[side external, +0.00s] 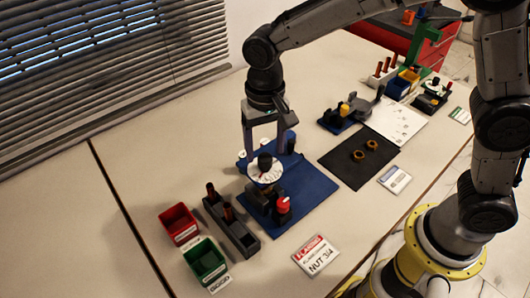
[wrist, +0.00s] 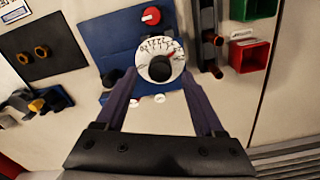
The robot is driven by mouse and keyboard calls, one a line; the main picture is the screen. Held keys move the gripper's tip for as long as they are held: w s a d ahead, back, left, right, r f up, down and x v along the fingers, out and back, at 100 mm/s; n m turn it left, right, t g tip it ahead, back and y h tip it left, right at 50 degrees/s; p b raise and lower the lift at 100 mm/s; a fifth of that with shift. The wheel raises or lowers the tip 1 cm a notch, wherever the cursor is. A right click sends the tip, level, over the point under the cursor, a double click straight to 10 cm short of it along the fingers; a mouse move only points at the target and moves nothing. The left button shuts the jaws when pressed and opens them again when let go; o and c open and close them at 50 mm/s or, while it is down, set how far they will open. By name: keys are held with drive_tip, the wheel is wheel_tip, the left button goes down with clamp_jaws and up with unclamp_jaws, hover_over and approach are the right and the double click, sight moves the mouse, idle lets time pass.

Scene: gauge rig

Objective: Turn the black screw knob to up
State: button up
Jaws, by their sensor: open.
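The black screw knob (side external: 265,161) stands on top of a round white dial with markings (side external: 262,178), part of the gauge rig on a blue mat (side external: 313,187). I cannot tell which way the knob points.
A red knob (side external: 283,204) stands in front of the dial. A dark holder with screwdriver-like handles (side external: 232,228), a red bin (side external: 179,224) and a green bin (side external: 206,260) are at the left. A black mat with rings (side external: 358,158) lies at the right.

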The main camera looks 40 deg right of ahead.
sight(265, 160)
drive_tip(key=shift+f, duration=1.2)
clamp_jaws()
